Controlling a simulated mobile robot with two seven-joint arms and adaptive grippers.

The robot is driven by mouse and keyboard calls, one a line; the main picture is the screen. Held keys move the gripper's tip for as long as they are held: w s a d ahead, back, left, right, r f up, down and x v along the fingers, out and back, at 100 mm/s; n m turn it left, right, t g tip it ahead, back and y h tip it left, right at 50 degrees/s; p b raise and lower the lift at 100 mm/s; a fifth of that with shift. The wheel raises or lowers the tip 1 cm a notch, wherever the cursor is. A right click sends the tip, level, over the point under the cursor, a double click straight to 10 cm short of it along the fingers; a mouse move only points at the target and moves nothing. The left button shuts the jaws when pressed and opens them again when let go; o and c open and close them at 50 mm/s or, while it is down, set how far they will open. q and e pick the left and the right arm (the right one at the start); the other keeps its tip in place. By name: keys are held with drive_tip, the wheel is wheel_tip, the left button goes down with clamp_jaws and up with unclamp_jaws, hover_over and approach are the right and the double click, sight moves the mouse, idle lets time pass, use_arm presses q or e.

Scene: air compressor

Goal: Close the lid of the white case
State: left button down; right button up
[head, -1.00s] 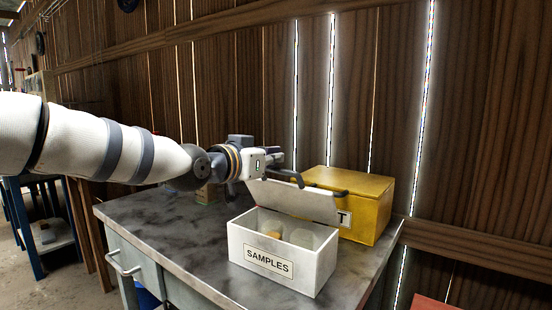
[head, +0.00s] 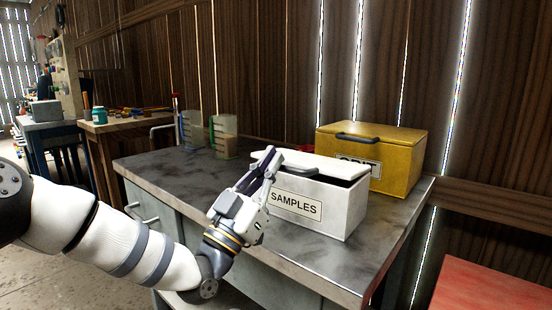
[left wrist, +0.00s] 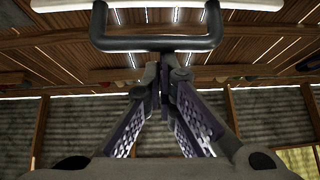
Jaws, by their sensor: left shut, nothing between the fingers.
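The white case (head: 335,208) labelled SAMPLES stands on the grey workbench. Its lid (head: 330,165) is lowered almost flat over the box, with a thin dark gap under its edge at the right. A dark handle (head: 300,171) sits on the lid. My left gripper (head: 270,157) is at the left front of the case, fingers pointing up beside the lid and handle. In the left wrist view its fingertips (left wrist: 165,62) meet, shut and empty, just below the dark handle (left wrist: 157,43). Whether they touch the handle or lid is unclear. My right gripper is not in view.
A yellow case (head: 400,165) with a dark handle stands close behind the white case. Two containers (head: 222,137) stand at the back left of the workbench (head: 160,172). Bare bench top lies left of the case. A red surface (head: 490,295) is at the lower right.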

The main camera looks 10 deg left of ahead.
use_arm(q)
drive_tip(key=shift+s+a+f+b, duration=0.15)
drive_tip(key=shift+f+b, duration=0.1)
drive_tip(key=shift+f, duration=0.5)
drive_tip(key=shift+s+d+f+b, duration=0.1)
drive_tip(key=shift+f+b, duration=0.15)
drive_tip(key=shift+f, duration=0.45)
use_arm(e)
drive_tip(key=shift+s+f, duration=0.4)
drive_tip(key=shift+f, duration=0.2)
